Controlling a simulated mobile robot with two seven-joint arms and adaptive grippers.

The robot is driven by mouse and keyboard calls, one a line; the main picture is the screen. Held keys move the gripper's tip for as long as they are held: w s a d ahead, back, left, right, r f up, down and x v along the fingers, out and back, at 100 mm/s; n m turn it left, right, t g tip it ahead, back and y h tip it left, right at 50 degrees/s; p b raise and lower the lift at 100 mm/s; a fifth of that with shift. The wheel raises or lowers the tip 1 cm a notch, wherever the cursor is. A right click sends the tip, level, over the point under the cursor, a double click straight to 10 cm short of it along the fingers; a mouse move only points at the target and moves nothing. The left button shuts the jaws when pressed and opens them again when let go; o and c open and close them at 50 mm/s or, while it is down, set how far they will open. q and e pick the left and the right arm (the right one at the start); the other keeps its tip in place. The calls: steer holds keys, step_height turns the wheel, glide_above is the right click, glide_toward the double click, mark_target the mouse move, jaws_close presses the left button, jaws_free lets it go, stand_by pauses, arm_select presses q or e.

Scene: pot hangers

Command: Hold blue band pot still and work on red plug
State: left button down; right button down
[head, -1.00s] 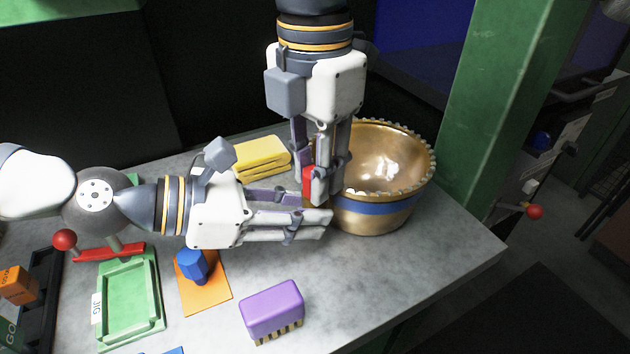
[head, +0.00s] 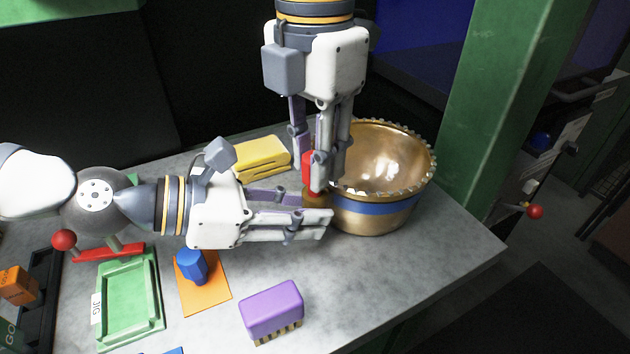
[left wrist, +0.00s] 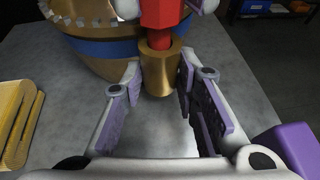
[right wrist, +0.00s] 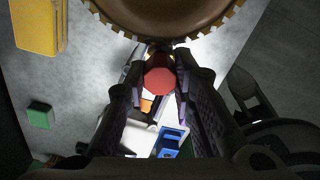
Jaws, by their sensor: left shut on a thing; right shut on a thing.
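The gold pot with a blue band (head: 375,206) stands upright at the table's right end. A brass stub (head: 315,198) sticks out from its left side; it also shows in the left wrist view (left wrist: 159,75). My left gripper (head: 318,207) is shut on this stub, one finger on each side. My right gripper (head: 312,174) points down above the stub and is shut on the red plug (head: 308,163). In the left wrist view the plug's narrower red stem (left wrist: 160,41) meets the stub's top; whether its end is inside is hidden. The right wrist view shows the plug's many-sided head (right wrist: 160,80).
A yellow sponge-like block (head: 262,158) lies behind my left gripper. In front are a blue peg (head: 191,264) on an orange mat (head: 209,297), a purple brush (head: 272,309) and a green jig tray (head: 128,300). A green post (head: 505,100) rises behind the pot's right.

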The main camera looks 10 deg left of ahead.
steer(key=shift+r, duration=1.75)
arm_select(q)
steer(key=c, duration=1.2)
jaws_free()
